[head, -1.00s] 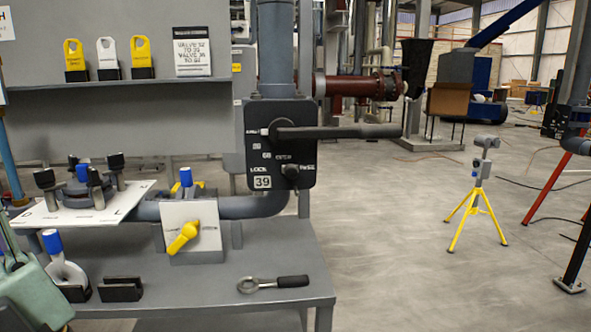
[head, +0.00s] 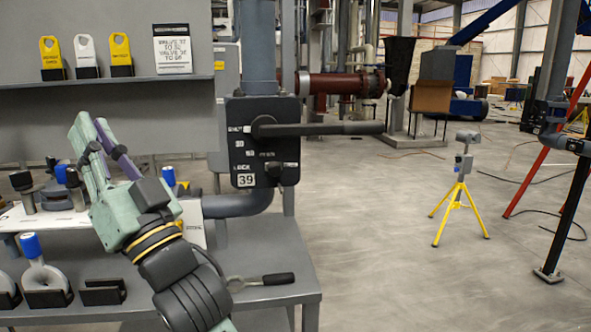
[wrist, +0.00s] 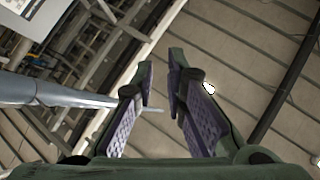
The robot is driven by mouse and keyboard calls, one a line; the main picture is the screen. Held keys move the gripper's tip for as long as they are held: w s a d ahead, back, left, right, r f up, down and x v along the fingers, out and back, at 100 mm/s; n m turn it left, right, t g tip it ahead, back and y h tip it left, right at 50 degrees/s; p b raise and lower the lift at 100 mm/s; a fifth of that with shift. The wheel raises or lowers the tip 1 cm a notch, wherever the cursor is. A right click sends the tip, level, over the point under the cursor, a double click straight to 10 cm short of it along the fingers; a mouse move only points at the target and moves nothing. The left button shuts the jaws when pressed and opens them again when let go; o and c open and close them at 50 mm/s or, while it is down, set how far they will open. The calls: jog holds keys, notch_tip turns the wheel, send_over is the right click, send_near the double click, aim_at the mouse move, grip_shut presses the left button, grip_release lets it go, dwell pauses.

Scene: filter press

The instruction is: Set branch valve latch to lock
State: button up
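The black valve box (head: 262,145) is mounted on the grey pipe, with a "39" tag and a "LOCK" label near its lower left. The valve's long dark lever (head: 330,129) points horizontally right from a round hub. The small black latch knob (head: 273,169) sits at the box's lower right, right of the "LOCK" label; its exact setting is too small to tell. My gripper (head: 88,122) is raised at the left, in front of the bench and apart from the box. In the wrist view its fingers (wrist: 160,70) stand apart with nothing between them. The valve does not clearly show there.
A shelf holds yellow and white tags (head: 88,55) and a sign (head: 172,48). The bench carries a ring-ended wrench (head: 262,280), dark holders (head: 103,291) and a blue-topped ring piece (head: 38,270). Open floor lies right of the box, with a yellow tripod (head: 458,200) farther off.

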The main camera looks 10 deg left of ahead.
jog(key=w+d+f+m+t+h, duration=0.1)
jog(key=w+d+m, duration=0.1)
jog(key=w, duration=0.1)
jog(key=w+d+m+t+h, duration=0.1)
jog(key=w+m+h, duration=0.1)
jog(key=w, duration=0.2)
jog(key=w+d+f+m+t+h, duration=0.1)
jog(key=w+d+m+h, duration=0.1)
jog(key=w, duration=0.2)
jog(key=shift+w+d+f+m+t, duration=0.2)
jog(key=shift+d+f+m+t, duration=0.1)
jog(key=shift+d, duration=0.05)
grip_shut()
jog(key=m+h, duration=0.7)
jog(key=m, duration=0.1)
send_near(274, 169)
jog(key=a+r, duration=0.4)
jog(key=r, duration=0.3)
jog(key=d+f+m+h, duration=0.1)
jog(key=d+f+m, duration=0.1)
jog(key=d, duration=0.3)
jog(key=w+d+f+m+h, duration=0.1)
jog(key=d+m+h, duration=0.1)
jog(key=d, duration=0.4)
jog(key=shift+d+f+m+h, duration=0.25)
jog(key=shift+f+m+h, duration=0.05)
jog(key=shift+f+m, duration=0.1)
jog(key=shift+w, duration=0.15)
